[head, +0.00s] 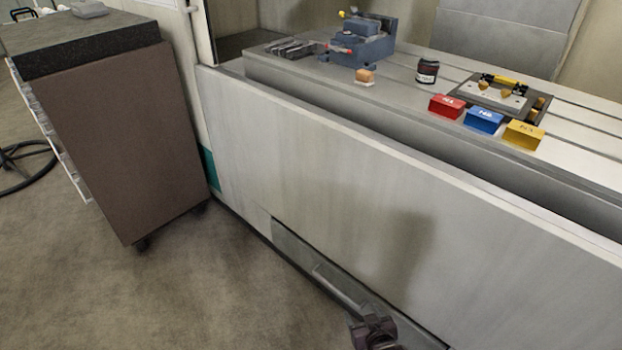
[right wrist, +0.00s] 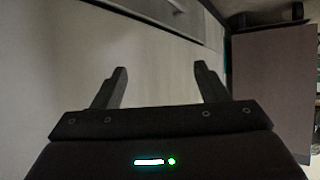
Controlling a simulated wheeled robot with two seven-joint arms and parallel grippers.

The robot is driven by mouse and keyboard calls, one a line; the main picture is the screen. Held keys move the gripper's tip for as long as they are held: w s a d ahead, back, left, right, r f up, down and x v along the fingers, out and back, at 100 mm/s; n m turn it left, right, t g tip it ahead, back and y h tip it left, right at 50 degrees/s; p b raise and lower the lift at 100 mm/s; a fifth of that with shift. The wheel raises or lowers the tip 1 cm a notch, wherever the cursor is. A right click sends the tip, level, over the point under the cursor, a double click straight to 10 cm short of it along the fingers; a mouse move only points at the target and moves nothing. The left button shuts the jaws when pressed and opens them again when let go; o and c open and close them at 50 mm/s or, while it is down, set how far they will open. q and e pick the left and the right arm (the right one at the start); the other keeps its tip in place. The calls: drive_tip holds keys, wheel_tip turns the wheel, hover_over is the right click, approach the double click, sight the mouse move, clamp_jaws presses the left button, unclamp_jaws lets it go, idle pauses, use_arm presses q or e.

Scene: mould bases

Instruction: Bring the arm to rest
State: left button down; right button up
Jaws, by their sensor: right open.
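My right gripper (head: 372,330) shows at the bottom edge of the head view, low in front of the machine's pale front panel. Only a small dark part of it is in the picture, and the rest of the arm is cut off. In the right wrist view its two dark fingers (right wrist: 161,82) stand wide apart with nothing between them. The gripper is open and empty. My left gripper does not show in either view.
The pale machine front (head: 300,170) runs across the view. Its bed above carries red (head: 447,106), blue (head: 484,120) and yellow (head: 524,135) blocks, a dark jar (head: 427,71) and a vise (head: 362,42). A brown cabinet (head: 120,140) stands left. The floor (head: 220,290) between is clear.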

use_arm(q)
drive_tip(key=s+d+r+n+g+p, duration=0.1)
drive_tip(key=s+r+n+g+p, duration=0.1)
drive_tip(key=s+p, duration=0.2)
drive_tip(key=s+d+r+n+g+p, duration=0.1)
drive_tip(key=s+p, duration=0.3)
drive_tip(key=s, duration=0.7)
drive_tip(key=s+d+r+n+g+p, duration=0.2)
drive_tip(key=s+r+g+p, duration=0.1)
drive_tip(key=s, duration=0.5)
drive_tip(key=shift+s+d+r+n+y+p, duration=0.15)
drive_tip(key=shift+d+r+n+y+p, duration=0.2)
drive_tip(key=shift+p, duration=0.4)
use_arm(e)
drive_tip(key=s+d+f+g+h, duration=0.1)
drive_tip(key=s+d+f+g, duration=0.2)
drive_tip(key=s, duration=1)
drive_tip(key=s+d+f+g, duration=0.3)
drive_tip(key=s+g, duration=0.1)
drive_tip(key=s, duration=1)
drive_tip(key=s+d+f+g+h, duration=0.1)
drive_tip(key=s+d+f+g, duration=0.2)
drive_tip(key=s, duration=1.1)
drive_tip(key=shift+s+d+f+m+h, duration=0.2)
drive_tip(key=shift+d+m+h, duration=0.1)
drive_tip(key=shift+d, duration=0.1)
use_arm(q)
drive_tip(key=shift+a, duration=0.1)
